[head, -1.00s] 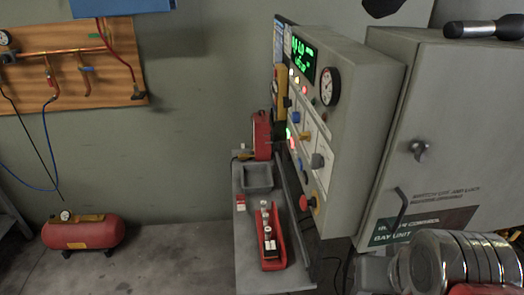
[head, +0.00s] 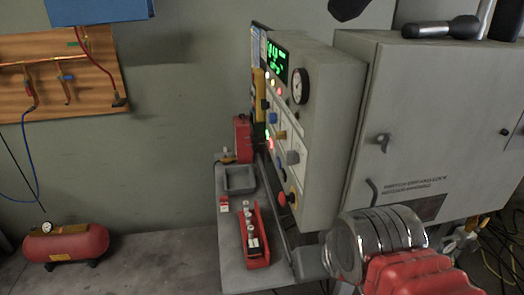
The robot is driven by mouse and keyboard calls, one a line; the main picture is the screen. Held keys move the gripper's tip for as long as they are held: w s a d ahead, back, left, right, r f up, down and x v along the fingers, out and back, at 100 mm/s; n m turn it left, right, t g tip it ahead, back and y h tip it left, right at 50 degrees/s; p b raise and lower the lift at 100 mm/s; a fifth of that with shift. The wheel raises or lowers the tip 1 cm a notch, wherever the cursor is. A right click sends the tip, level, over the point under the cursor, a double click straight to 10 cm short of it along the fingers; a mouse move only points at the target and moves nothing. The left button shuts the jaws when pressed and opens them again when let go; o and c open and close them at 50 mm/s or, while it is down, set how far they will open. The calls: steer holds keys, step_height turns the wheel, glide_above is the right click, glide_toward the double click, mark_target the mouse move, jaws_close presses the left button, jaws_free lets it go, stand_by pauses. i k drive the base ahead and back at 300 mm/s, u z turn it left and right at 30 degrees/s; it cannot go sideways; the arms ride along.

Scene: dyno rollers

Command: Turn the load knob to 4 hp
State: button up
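The grey control panel (head: 325,125) stands right of centre, seen at a steep angle. Its face carries a green lit display (head: 277,63), a round dial gauge (head: 300,86), a blue knob (head: 272,118), an orange knob (head: 281,135), a grey knob (head: 292,157) and a red button (head: 287,198). The labels are too small to read, so I cannot tell which one is the load knob or where it points. My arm's silver and red parts show at lower right, below and right of the panel. No gripper fingertips can be made out.
A grey cabinet (head: 425,115) stands right of the panel, with a black-and-silver tool (head: 442,27) on top. A red tank (head: 65,246) sits on the floor left; floor between is clear.

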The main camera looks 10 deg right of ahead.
mark_target(273, 116)
steer(key=k, duration=0.65)
steer(key=u, duration=0.4)
steer(key=i, duration=0.55)
steer(key=u, duration=1.05)
steer(key=i, duration=1.5)
